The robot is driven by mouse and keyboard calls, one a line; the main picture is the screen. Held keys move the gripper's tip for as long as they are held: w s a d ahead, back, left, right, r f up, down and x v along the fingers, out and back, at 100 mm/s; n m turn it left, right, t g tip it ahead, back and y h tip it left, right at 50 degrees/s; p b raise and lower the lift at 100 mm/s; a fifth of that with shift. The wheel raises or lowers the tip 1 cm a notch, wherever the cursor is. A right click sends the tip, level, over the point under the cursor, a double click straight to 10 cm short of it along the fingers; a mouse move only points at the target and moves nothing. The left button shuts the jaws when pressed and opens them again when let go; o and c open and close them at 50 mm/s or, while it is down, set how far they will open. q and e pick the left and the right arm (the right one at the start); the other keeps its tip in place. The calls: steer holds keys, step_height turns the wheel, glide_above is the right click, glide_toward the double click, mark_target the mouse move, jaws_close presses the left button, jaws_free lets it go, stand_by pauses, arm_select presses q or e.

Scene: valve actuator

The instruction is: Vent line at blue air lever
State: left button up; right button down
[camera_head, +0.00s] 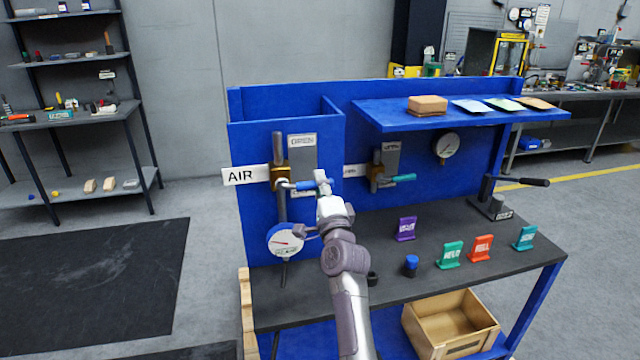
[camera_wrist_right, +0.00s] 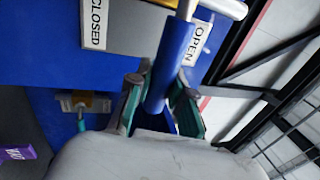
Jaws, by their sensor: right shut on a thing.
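The blue air lever (camera_head: 304,186) sits on a brass valve (camera_head: 280,178) beside the "AIR" label (camera_head: 245,175); it sticks out roughly level to the right. My right gripper (camera_head: 321,184) is at its outer end. In the right wrist view the lever's blue sleeve (camera_wrist_right: 176,52) runs down between the two green-padded fingers of my right gripper (camera_wrist_right: 160,98), which is shut on it. The sleeve lies close to the "OPEN" label (camera_wrist_right: 197,45); the "CLOSED" label (camera_wrist_right: 95,22) is to the left. A round gauge (camera_head: 284,242) hangs below the valve. My left gripper is out of view.
A second valve with a teal lever (camera_head: 401,178) is to the right. The bench top (camera_head: 330,310) carries several coloured tags, including a purple one (camera_head: 405,229), and a blue-capped item (camera_head: 411,265). A black-handled lever (camera_head: 520,182) stands far right. A wooden crate (camera_head: 450,340) is below.

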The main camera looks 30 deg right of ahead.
steer(key=shift+f, duration=0.2)
steer(key=c, duration=1)
jaws_free()
steer(key=shift+r, duration=0.1)
step_height(320, 180, up, 10)
